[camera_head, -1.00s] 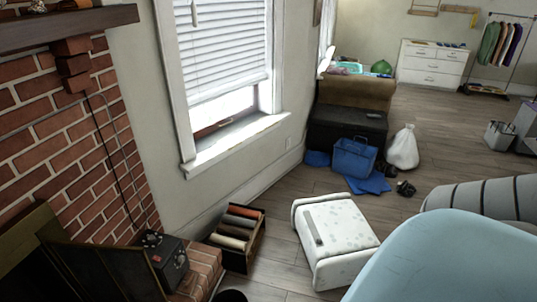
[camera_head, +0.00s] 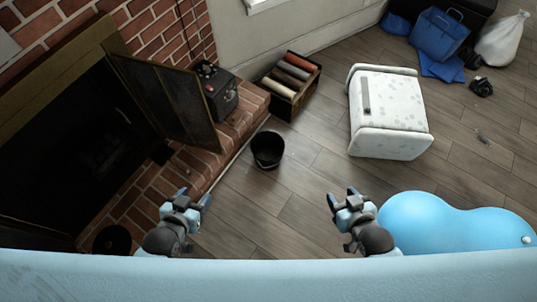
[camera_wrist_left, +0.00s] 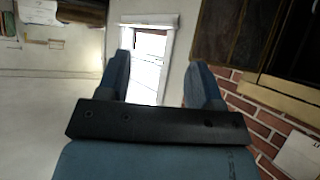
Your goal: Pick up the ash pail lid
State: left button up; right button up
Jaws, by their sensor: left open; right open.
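A black open pail (camera_head: 267,149) stands on the wood floor beside the brick hearth in the head view. A dark round disc (camera_head: 112,240), which looks like the ash pail lid, lies at the lower left by the hearth; its lower part is cut off by my body. My left gripper (camera_head: 195,197) is open and empty, to the right of the disc and below the pail in the picture. It also shows open in the left wrist view (camera_wrist_left: 160,82), with nothing between its fingers. My right gripper (camera_head: 341,194) is open and empty over the floor, right of the pail.
The brick hearth (camera_head: 195,158) and open fireplace screen (camera_head: 170,98) are on the left. A dark box (camera_head: 217,90) sits on the hearth. A crate of rolls (camera_head: 291,80) and a white spotted stool (camera_head: 388,110) stand beyond the pail. The floor between is clear.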

aim_at(112, 241)
jog(key=j+u, duration=0.1)
jog(key=u, duration=2.25)
jog(key=z, duration=2.4)
jog(key=i+l+u, duration=0.1)
jog(key=u, duration=1.1)
jog(key=i+j+u, duration=0.55)
jog(key=i+u, duration=0.25)
